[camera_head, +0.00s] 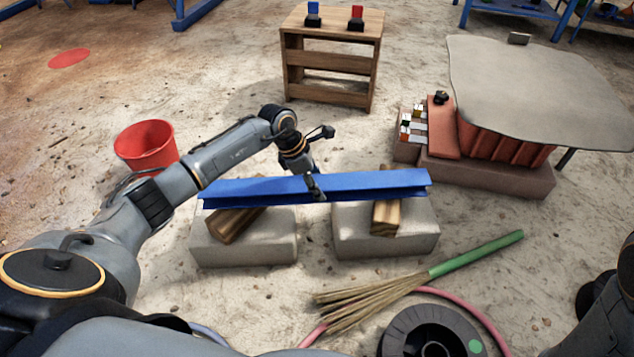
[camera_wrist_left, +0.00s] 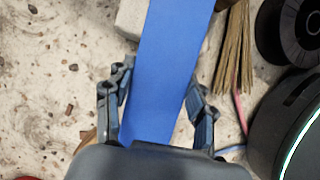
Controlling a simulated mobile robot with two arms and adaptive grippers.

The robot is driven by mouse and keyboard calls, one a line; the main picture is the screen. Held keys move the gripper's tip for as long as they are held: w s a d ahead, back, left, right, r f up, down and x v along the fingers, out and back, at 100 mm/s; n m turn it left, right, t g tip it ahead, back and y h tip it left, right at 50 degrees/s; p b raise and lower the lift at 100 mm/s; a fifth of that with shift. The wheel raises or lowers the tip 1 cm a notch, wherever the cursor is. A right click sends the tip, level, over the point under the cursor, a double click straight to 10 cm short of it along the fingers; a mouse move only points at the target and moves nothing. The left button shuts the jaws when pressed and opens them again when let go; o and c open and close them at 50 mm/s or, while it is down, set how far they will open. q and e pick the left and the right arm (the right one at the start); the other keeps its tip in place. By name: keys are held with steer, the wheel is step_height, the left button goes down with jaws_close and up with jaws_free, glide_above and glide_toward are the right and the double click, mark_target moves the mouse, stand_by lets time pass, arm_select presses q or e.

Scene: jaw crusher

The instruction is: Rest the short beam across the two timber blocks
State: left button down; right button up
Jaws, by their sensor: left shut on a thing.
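The short blue beam (camera_head: 370,184) lies level from left to right over two timber blocks. The left timber block (camera_head: 236,224) sits at an angle on one concrete block, and the right timber block (camera_head: 385,216) sits on another. Whether the beam touches the timbers or hovers just above them, I cannot tell. My left gripper (camera_head: 315,188) is shut on the beam near its middle, from above. In the left wrist view the beam (camera_wrist_left: 170,60) runs between the two fingers (camera_wrist_left: 157,108). The beam hides parts of the timber tops. My right gripper is not in view.
The concrete blocks (camera_head: 245,250) (camera_head: 400,243) stand apart on the dusty floor. A green-handled broom (camera_head: 440,268), pink hose (camera_head: 462,302) and black reel (camera_head: 428,335) lie in front. A red bucket (camera_head: 147,146) is left, a wooden stand (camera_head: 331,57) behind, a covered machine (camera_head: 505,145) right.

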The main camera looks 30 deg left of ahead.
arm_select(q)
steer(key=shift+w, duration=0.1)
stand_by(0.3)
stand_by(0.4)
steer(key=shift+c, duration=2.4)
jaws_free()
steer(key=shift+f, duration=0.1)
steer(key=shift+o, duration=0.5)
steer(key=shift+s+f, duration=0.2)
steer(key=shift+f, duration=0.05)
steer(key=shift+r, duration=0.15)
steer(key=shift+r, duration=0.1)
